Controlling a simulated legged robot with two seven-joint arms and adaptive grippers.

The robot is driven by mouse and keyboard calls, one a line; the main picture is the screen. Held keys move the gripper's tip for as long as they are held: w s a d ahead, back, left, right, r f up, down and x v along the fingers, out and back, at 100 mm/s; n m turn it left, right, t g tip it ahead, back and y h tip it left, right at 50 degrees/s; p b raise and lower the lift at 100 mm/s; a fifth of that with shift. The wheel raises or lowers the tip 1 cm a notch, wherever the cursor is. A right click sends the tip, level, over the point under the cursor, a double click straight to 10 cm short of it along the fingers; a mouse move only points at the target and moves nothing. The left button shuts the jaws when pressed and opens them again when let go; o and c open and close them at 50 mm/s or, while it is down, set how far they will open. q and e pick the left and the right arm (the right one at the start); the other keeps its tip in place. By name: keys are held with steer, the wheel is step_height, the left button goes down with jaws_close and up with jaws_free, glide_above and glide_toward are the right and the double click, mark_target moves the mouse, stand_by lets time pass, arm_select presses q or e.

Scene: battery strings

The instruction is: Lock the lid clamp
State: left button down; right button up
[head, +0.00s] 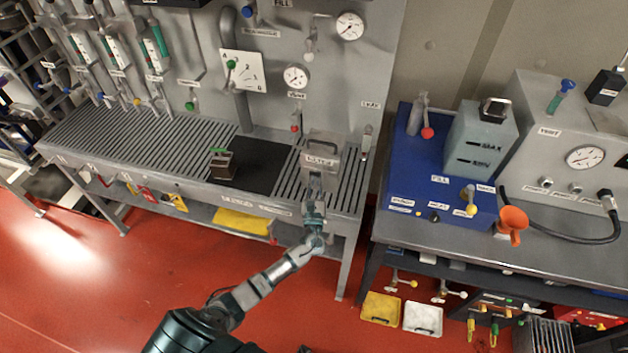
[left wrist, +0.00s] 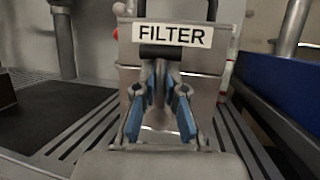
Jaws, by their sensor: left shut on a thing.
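A grey metal box labelled FILTER (left wrist: 180,35) stands on the slatted bench. The same filter box (head: 321,150) shows in the head view, with a dark handle on its top. My left gripper (head: 315,182) reaches its front from below. In the left wrist view my left gripper (left wrist: 161,72) has its blue-padded fingers drawn together at the tips, just under the label. They are shut on the lid clamp at the box front, whose dark crossbar (left wrist: 172,51) shows above the tips. My right gripper is out of view.
A small brown box (head: 223,166) with a green top stands left on the dark mat (head: 258,170). A wall panel with gauges and valves rises behind. A blue unit (head: 400,180) and an orange funnel (head: 512,222) are on the right bench.

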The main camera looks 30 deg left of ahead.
arm_select(q)
steer(key=shift+d+f+m+h, duration=0.1)
steer(key=shift+f+m+h, duration=0.15)
steer(key=shift+m, duration=0.25)
steer(key=c, duration=1.2)
jaws_free()
steer(key=shift+c, duration=0.2)
steer(key=shift+r, duration=0.1)
steer(key=v, duration=1.2)
steer(key=shift+w, duration=0.1)
